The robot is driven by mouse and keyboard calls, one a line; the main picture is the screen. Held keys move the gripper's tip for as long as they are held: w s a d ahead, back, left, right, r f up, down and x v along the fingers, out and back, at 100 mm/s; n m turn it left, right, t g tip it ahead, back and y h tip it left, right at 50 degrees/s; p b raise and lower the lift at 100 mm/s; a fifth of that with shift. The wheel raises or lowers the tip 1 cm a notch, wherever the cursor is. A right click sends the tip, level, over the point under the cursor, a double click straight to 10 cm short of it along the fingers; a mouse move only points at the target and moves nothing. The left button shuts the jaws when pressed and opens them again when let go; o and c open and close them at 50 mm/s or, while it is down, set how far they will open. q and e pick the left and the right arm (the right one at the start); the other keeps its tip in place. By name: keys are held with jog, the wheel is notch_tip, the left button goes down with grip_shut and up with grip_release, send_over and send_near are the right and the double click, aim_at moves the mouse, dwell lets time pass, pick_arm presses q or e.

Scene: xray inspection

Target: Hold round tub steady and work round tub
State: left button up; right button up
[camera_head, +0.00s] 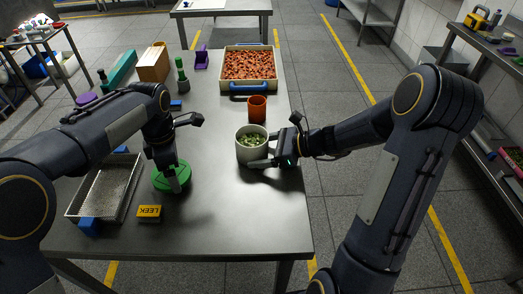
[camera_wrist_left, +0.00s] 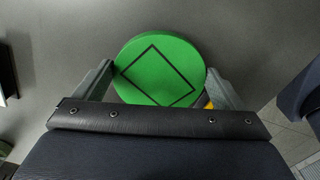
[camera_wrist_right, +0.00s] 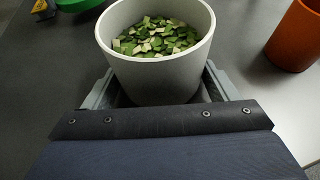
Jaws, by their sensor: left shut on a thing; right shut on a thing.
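The round tub (camera_head: 251,152) is white and holds chopped green and pale pieces. It stands upright on the steel table, and it fills the middle of the right wrist view (camera_wrist_right: 158,75). My right gripper (camera_head: 267,150) is shut on the tub from its right side, with a finger on either side of it. A round green lid (camera_head: 160,180) with a black diamond outline lies left of the tub; it also shows in the left wrist view (camera_wrist_left: 160,68). My left gripper (camera_head: 174,178) is shut on the green lid from above. The tub's top is uncovered.
An orange cup (camera_head: 257,107) stands just behind the tub. A tray of orange-brown pieces (camera_head: 250,65) is at the back. A metal tray (camera_head: 128,200) and a yellow LEEK label block (camera_head: 149,213) lie near the lid. The table's front right is clear.

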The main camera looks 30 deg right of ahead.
jog(key=shift+f, duration=0.15)
jog(key=shift+f, duration=0.15)
jog(key=o, duration=1.3)
